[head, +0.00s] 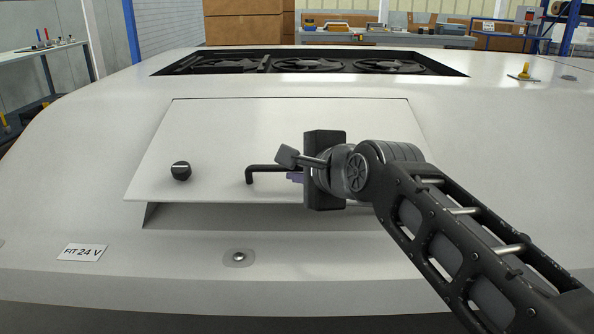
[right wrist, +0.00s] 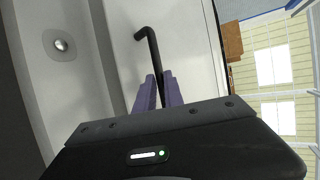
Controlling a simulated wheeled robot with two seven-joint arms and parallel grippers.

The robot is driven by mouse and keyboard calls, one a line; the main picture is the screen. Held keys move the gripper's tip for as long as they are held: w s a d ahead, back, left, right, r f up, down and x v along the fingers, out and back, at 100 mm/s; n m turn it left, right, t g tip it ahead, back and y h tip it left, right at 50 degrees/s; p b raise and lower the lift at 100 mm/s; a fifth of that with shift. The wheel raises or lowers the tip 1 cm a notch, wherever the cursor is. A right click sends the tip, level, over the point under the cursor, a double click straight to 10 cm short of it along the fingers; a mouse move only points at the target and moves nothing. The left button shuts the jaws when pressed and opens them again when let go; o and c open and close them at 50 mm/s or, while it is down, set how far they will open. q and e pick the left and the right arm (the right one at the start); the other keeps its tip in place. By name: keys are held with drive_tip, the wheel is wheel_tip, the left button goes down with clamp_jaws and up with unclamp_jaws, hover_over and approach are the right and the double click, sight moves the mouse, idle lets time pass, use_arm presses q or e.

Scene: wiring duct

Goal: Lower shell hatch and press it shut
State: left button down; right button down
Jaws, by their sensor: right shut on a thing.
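The hatch (head: 250,135) is a pale panel on the white shell (head: 80,150). It is tilted, hinged side at the back, with its front edge raised and a dark gap beneath it. A black bent handle (head: 262,168) stands on the hatch, and a black knob (head: 181,171) sits to its left. My right gripper (head: 292,176) is at the handle's right end. In the right wrist view its purple fingers (right wrist: 158,92) are closed around one end of the handle (right wrist: 149,50). The fingertips are partly hidden by the wrist in the head view. My left gripper is not in view.
Several fans sit in a dark recess (head: 315,64) behind the hatch. A label reading FIT 24 V (head: 82,253) and a round metal fastener (head: 238,257) are on the shell's front. A yellow-tipped fitting (head: 524,72) stands at the back right.

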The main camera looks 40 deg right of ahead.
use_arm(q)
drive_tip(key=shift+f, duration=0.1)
use_arm(e)
drive_tip(key=shift+f, duration=0.15)
drive_tip(key=c, duration=1.5)
unclamp_jaws()
drive_tip(key=shift+o, duration=0.2)
